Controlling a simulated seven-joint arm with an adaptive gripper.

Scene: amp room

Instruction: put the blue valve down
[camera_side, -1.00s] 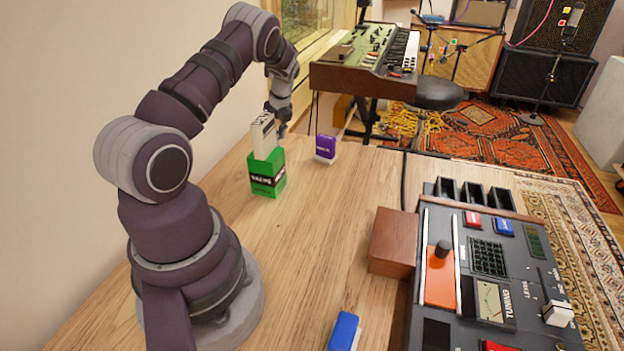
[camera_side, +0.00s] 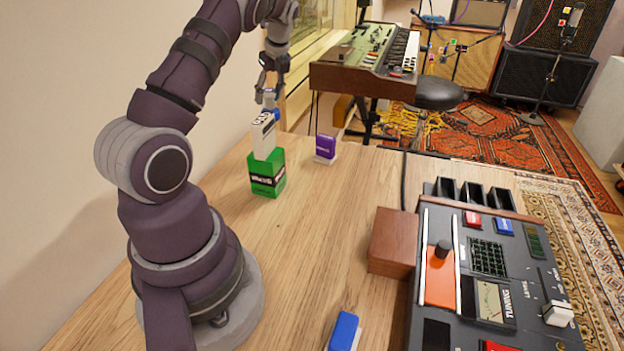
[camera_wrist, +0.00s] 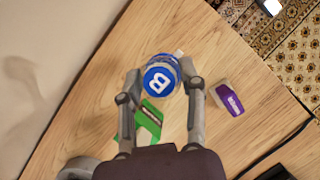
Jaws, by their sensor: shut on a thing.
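The blue valve (camera_wrist: 160,80) is between the fingertips of my gripper (camera_wrist: 163,75) in the wrist view. It has a round blue top marked with a white B and a paler body. In the side view my gripper (camera_side: 268,92) is shut on the valve (camera_side: 270,104) and holds it up behind the white and green boxes. The valve's lower part is partly hidden there by the white box.
A green box (camera_side: 267,180) with a white box (camera_side: 263,138) standing up from it is close by. A purple-and-white box (camera_side: 325,148) stands to its right. A brown wooden block (camera_side: 393,243) and a control console (camera_side: 490,290) are further right. Bare table lies between.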

